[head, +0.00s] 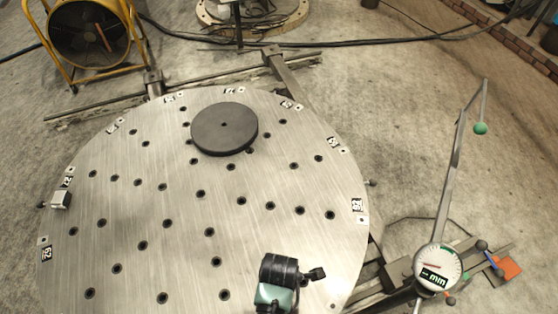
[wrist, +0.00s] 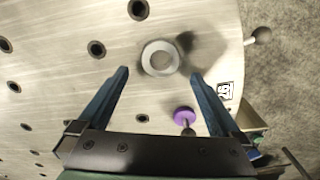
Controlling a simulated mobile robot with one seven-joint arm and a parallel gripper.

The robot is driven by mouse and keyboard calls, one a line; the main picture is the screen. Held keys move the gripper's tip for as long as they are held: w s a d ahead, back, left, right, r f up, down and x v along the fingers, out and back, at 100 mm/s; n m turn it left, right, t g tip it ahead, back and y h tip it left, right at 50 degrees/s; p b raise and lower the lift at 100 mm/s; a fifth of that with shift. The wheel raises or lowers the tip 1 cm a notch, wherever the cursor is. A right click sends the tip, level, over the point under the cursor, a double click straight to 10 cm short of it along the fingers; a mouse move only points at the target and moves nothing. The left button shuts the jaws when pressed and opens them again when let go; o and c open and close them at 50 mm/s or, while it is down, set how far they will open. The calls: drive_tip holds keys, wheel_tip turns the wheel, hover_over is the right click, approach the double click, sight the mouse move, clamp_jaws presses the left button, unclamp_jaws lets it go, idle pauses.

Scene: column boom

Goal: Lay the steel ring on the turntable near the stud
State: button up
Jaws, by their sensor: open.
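The steel ring (wrist: 147,57) is a pale grey ring in the wrist view, with turntable-coloured surface showing through its hole. It appears to lie flat on the turntable (wrist: 60,80), just beyond my fingertips. My gripper (wrist: 159,73) is open and empty, with one blue finger on each side below the ring. A purple-topped peg (wrist: 184,115) stands between the fingers, nearer the right one; I cannot tell if it is the stud. In the head view the turntable (head: 160,235) fills the left half; the ring and my fingers do not show there.
A dark round disc (head: 224,128) lies on the turntable's far part. A dial gauge (head: 438,268) on a long rod stands at right. A yellow-framed fan (head: 90,35) stands at the back left. Small pins stick out at the turntable's edge (wrist: 260,35).

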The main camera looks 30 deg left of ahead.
wheel_tip(320, 180, up, 7)
drive_tip(key=w+a+r+m+t+y, duration=0.15)
drive_tip(key=w+r+m+t, duration=0.5)
drive_tip(key=w+r, duration=0.9)
drive_tip(key=w+d+r+m+t, duration=0.2)
drive_tip(key=w+r+m+t, duration=0.25)
drive_tip(key=r, duration=0.65)
drive_tip(key=w+d+r+m+t, duration=0.1)
drive_tip(key=w+r+m+t, duration=0.3)
drive_tip(key=r, duration=0.7)
drive_tip(key=s+d+r+m+t, duration=0.1)
drive_tip(key=d+r+m+t, duration=0.15)
drive_tip(key=r, duration=0.55)
drive_tip(key=d+r+m+t, duration=0.1)
drive_tip(key=d+r+t, duration=0.15)
drive_tip(key=r, duration=0.65)
drive_tip(key=s+d+r+m+t, duration=0.1)
drive_tip(key=s+r+m+t, duration=0.2)
drive_tip(key=s+r, duration=0.3)
drive_tip(key=s+d+r+m+t+h, duration=0.1)
drive_tip(key=s+r+m+t, duration=0.3)
drive_tip(key=r, duration=0.8)
drive_tip(key=shift+s+d, duration=0.7)
drive_tip(key=shift+s, duration=0.2)
drive_tip(key=shift+h, duration=0.25)
drive_tip(key=shift+c, duration=0.2)
